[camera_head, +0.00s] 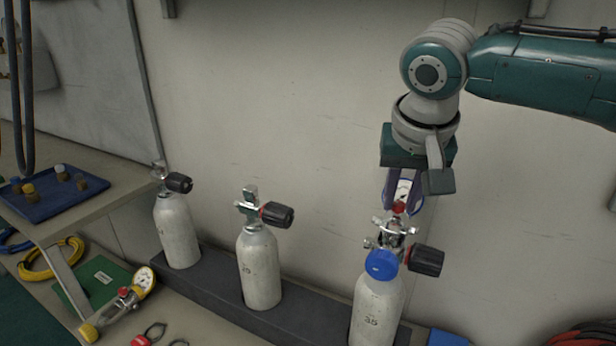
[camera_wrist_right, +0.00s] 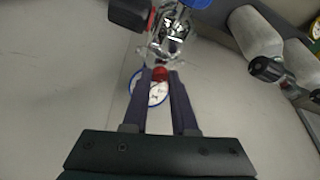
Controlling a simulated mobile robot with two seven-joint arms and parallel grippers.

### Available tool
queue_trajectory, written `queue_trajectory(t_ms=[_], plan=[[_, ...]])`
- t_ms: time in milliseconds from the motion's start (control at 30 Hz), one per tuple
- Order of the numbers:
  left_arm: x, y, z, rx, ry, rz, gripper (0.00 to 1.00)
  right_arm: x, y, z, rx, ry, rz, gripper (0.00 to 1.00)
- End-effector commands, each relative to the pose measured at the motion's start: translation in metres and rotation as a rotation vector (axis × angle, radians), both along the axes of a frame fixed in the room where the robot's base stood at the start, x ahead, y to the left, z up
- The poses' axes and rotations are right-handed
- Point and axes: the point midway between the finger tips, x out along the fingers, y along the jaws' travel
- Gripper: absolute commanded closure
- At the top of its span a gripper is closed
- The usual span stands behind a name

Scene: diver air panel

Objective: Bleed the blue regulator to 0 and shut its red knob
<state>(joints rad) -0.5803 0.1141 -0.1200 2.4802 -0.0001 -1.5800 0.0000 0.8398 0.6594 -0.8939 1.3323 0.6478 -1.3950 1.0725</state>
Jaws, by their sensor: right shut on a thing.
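The blue regulator (camera_head: 394,228) is mounted on the valve of the right-hand cylinder (camera_head: 377,310). Its metal body also shows in the right wrist view (camera_wrist_right: 172,38). A blue cap (camera_head: 381,264) faces forward below it. Its red knob (camera_head: 399,208) points up and sits between the fingertips of my right gripper (camera_head: 403,203), which is shut on it from above. In the right wrist view the red knob (camera_wrist_right: 160,74) shows between the two dark fingers. The blue-rimmed gauge (camera_wrist_right: 157,91) is partly hidden behind the fingers; its reading is too small to tell. My left gripper is not in view.
The right-hand cylinder has a black valve handwheel (camera_head: 426,260). Two other cylinders, middle (camera_head: 259,270) and left (camera_head: 177,232), stand in the dark rack (camera_head: 212,286). Another regulator with a gauge (camera_head: 143,281) lies on the bench at left. A blue tray (camera_head: 45,203) holds small fittings.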

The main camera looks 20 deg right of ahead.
Motion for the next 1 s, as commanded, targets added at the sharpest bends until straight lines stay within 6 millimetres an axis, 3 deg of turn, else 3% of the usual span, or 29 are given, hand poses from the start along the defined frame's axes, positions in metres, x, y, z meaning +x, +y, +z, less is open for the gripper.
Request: queue_trajectory(t_ms=[567, 1000], plan=[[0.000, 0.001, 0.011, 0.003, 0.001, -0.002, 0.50, -0.001, -0.001, 0.003, 0.000, 0.002, 0.055, 1.00], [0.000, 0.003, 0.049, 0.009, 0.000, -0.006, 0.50, -0.002, -0.004, 0.003, 0.002, 0.003, 0.386, 1.00]])
